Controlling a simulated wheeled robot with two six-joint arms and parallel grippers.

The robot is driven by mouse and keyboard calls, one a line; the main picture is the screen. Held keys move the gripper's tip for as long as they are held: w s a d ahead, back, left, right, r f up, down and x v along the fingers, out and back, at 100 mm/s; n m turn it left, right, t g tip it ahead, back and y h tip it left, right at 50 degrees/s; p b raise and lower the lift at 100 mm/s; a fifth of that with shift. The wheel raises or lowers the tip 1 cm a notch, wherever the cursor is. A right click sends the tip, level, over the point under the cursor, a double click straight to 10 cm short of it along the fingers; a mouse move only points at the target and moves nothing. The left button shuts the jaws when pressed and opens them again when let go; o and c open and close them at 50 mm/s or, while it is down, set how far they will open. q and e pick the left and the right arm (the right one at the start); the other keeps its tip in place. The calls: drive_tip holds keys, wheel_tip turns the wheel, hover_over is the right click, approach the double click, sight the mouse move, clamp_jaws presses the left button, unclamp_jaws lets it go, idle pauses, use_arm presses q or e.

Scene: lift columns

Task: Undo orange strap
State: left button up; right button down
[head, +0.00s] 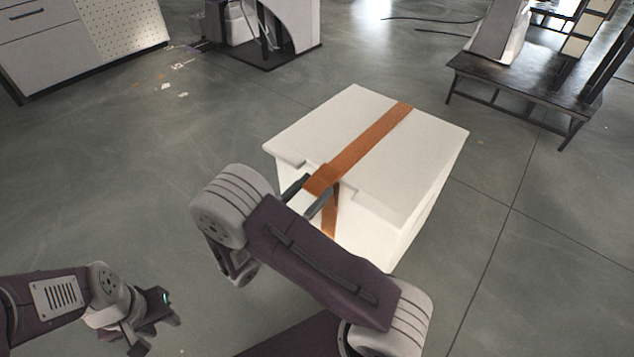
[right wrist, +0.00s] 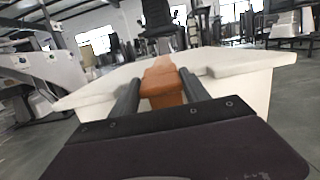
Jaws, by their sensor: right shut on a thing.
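An orange strap (head: 372,142) runs over the lid of a white box (head: 330,118) and down its near side. The box stands on the floor with its lid on. My right gripper (head: 318,188) is shut on the strap at the lid's near edge, with one finger on each side of it. The right wrist view shows the strap (right wrist: 162,84) between the two fingers (right wrist: 160,95). My left gripper (head: 160,322) is low at the left, well away from the box; its fingers are too dark and small to tell whether they are apart.
A dark metal bench (head: 525,82) stands at the back right with equipment on it. A grey cabinet (head: 60,45) stands at the back left. Small scraps (head: 168,87) lie on the floor near it. The floor around the box is clear.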

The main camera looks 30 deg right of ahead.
drive_tip(key=s+a+f+p, duration=0.2)
drive_tip(key=a+f+p, duration=0.1)
drive_tip(key=a+f, duration=0.2)
drive_tip(key=shift+s+a+f, duration=0.25)
drive_tip(key=shift+a+f, duration=0.15)
drive_tip(key=shift+f, duration=0.45)
drive_tip(key=c, duration=0.9)
unclamp_jaws()
drive_tip(key=o, duration=0.4)
drive_tip(key=shift+d, duration=0.1)
